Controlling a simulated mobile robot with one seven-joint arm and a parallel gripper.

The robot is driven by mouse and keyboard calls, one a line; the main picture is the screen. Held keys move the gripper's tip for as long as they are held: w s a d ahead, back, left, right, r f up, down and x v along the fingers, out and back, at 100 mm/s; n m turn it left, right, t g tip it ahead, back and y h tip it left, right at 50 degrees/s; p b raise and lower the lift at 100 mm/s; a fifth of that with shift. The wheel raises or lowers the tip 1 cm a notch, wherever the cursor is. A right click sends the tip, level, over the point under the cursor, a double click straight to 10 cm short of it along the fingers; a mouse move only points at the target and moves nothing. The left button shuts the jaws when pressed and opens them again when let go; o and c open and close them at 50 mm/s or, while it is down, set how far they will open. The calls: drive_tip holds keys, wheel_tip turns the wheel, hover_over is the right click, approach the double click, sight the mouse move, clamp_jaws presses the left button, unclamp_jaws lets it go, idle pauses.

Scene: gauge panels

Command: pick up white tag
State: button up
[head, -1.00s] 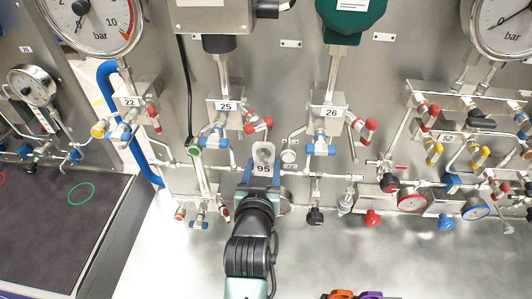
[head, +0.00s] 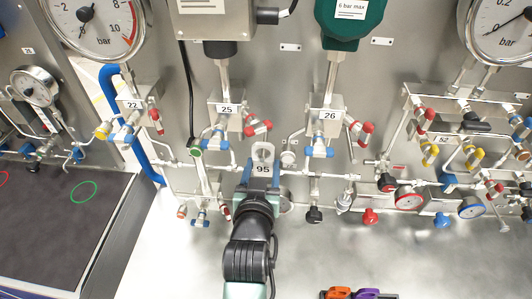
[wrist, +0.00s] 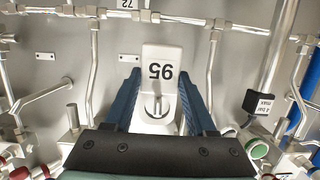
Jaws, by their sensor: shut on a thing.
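The white tag (head: 263,152), marked 95, is upright in front of the metal panel, just left of the picture's centre in the head view. In the wrist view the tag (wrist: 160,58) appears upside down, with a curved slot or hook shape near its lower end. My gripper (head: 262,182) is shut on the tag, with a blue finger along each side of it. The fingers (wrist: 158,100) also show in the wrist view. I cannot tell whether the tag still touches the panel or pipes behind it.
Valve blocks marked 25 (head: 226,109) and 26 (head: 330,115) stand above, left and right. Thin pipes run close around the gripper. Small gauges (head: 410,197) are at the right. Orange and purple items (head: 355,294) lie at the bottom edge. The shiny surface at lower right is mostly clear.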

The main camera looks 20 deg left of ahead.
drive_tip(key=shift+s, duration=0.1)
drive_tip(key=s+d+p, duration=0.2)
drive_tip(key=s, duration=0.4)
drive_tip(key=shift+s, duration=0.25)
idle(0.6)
idle(0.5)
